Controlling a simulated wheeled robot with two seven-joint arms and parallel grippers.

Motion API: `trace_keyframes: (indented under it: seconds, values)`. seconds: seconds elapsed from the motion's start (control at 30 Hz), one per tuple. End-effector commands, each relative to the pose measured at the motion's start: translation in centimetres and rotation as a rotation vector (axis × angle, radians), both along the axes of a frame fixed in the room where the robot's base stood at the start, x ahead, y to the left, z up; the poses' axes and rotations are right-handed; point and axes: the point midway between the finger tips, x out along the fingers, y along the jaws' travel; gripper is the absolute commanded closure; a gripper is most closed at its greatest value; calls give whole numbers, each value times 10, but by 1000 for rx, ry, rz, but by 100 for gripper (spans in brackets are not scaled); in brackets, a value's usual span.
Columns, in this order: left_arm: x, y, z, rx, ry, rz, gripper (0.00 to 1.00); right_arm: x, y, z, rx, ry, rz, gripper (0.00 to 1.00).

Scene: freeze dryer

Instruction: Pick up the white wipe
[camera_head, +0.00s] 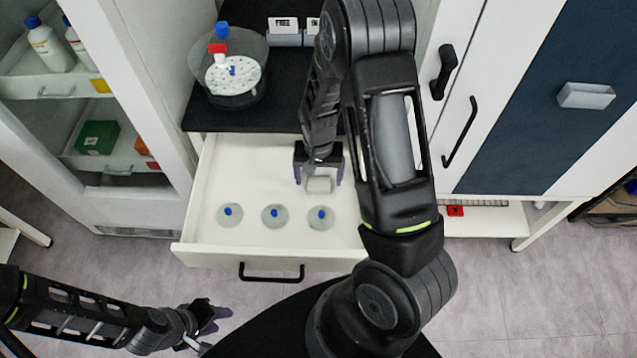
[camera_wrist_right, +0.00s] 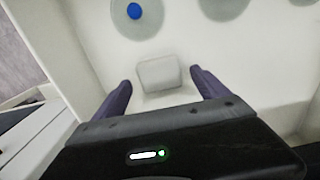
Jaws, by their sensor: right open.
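The white wipe (camera_head: 319,185) is a small pale block lying in the open white drawer, near its right side. It also shows in the right wrist view (camera_wrist_right: 159,74). My right gripper (camera_head: 319,175) reaches down into the drawer, open, with its dark fingers on either side of the wipe. In the right wrist view the wipe lies between and just beyond the fingertips (camera_wrist_right: 160,84), with gaps on both sides. My left gripper (camera_head: 217,318) is at the lower left, outside the drawer; its finger spacing is unclear.
Three round clear dishes with blue knobs, one of them the right dish (camera_head: 321,218), stand in the drawer's front (camera_head: 215,256). A round clear container (camera_head: 236,84) stands on the black counter behind. A glass cabinet is at left. My right arm covers the drawer's right side.

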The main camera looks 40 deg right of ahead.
Motion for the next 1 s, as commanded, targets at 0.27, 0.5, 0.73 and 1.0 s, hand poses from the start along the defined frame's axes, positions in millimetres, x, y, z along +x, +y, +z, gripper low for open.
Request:
trace_keyframes:
  seconds: [0.27,0.5,0.73,1.0]
  values:
    - [0,0,0,1,1,0,64,1,0,-15,0,-2,0,15]
    - [0,0,0,1,1,0,64,1,0,-14,0,-1,0,15]
    - [0,0,1,0,1,0,64,1,0,-14,0,-1,0,15]
    - [0,0,1,0,1,0,64,1,0,-14,0,-1,0,38]
